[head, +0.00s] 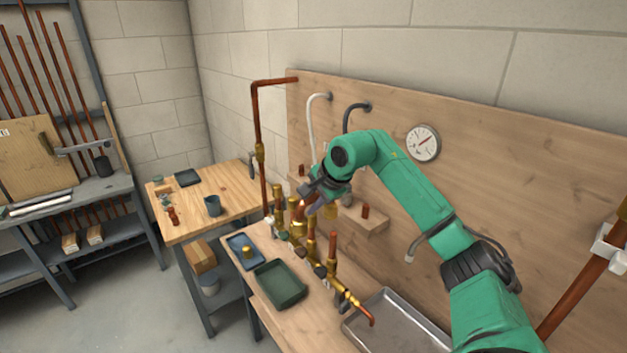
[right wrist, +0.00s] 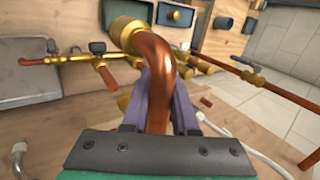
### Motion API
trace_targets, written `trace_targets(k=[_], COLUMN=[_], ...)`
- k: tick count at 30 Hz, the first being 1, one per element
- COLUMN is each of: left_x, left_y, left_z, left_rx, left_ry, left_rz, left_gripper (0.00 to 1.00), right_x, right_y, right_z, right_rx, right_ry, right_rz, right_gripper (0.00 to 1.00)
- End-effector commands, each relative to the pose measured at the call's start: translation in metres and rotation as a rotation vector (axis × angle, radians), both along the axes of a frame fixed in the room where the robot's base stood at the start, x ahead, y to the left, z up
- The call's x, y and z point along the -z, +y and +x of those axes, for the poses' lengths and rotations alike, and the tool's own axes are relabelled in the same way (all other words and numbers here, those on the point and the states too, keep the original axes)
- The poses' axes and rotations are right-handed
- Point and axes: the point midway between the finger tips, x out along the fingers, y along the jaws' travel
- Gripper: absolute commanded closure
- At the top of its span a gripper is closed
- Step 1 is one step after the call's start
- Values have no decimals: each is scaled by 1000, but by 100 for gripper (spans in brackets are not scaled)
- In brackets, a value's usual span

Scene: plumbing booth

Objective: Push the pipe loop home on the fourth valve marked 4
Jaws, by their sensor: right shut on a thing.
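My right gripper (head: 312,198) comes in from the right over the row of brass valves (head: 297,228) on the bench. In the right wrist view its fingers (right wrist: 162,105) are shut on the pipe loop (right wrist: 155,62), a bent copper pipe with a brass fitting (right wrist: 130,32) at its far end. In the head view the loop is mostly hidden by the gripper. Upright copper stubs (head: 333,247) stand on some valves. The number marks are too small to read, and I cannot tell which valve the loop touches or how deep it sits. My left gripper is out of view.
A green tray (head: 280,284), a blue tray (head: 241,252) and a metal tray (head: 398,325) lie close to the valve row. A wooden panel with a gauge (head: 424,143) and a small shelf (head: 362,222) stands behind it. A side table (head: 232,182) is at the left.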

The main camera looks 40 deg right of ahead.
Motion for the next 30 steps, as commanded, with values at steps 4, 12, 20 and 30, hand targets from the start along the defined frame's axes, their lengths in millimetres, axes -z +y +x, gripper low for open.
trace_targets(k=[4,12,20,30], left_x=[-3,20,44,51], left_y=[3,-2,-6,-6], left_z=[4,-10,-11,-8], left_rx=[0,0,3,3], left_ry=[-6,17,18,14], left_rz=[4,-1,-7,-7], left_gripper=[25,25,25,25], right_x=[-7,16,42,50], right_y=[-9,-8,-8,-8], right_z=[2,2,1,1], right_rx=[61,55,54,53], right_ry=[1,3,3,2], right_rz=[1,2,2,2], right_gripper=[100,100,100,100])
